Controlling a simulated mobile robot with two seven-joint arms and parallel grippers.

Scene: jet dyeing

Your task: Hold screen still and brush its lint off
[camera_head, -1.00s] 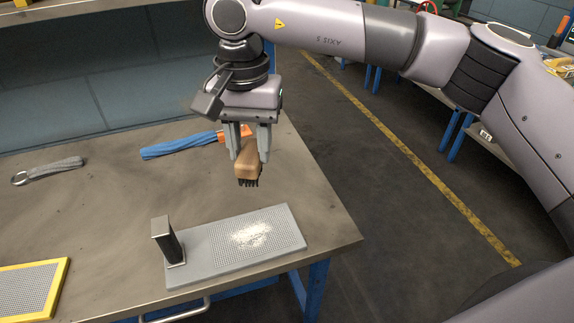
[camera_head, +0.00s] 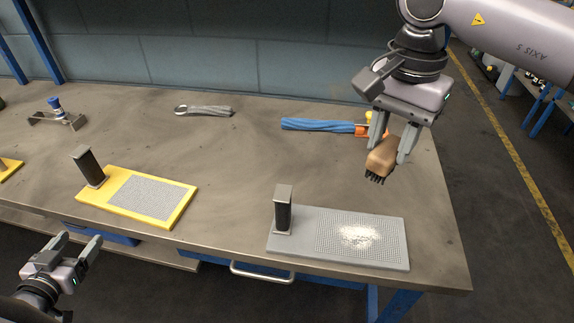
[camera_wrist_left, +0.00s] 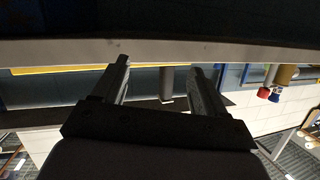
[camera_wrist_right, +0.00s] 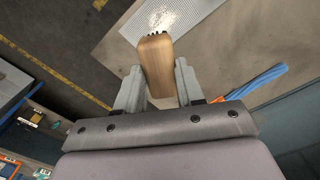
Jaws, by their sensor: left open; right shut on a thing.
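A grey screen (camera_head: 300,249) with an upright dark handle (camera_head: 283,209) at its left end lies near the table's front edge. Pale lint (camera_head: 358,236) is spread over its perforated part; the lint also shows in the right wrist view (camera_wrist_right: 160,14). My right gripper (camera_head: 391,142) is shut on a wooden brush (camera_head: 381,158), held above the table behind the screen's right end, dark bristles down and apart from the lint. In the right wrist view the brush (camera_wrist_right: 155,62) sits between the fingers. My left gripper (camera_head: 78,246) is open and empty, in front of the table's edge at lower left.
A yellow-framed screen (camera_head: 183,211) with a similar handle lies left of the grey one. A drawer pull (camera_head: 262,273) juts from the front. The middle table is clear.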

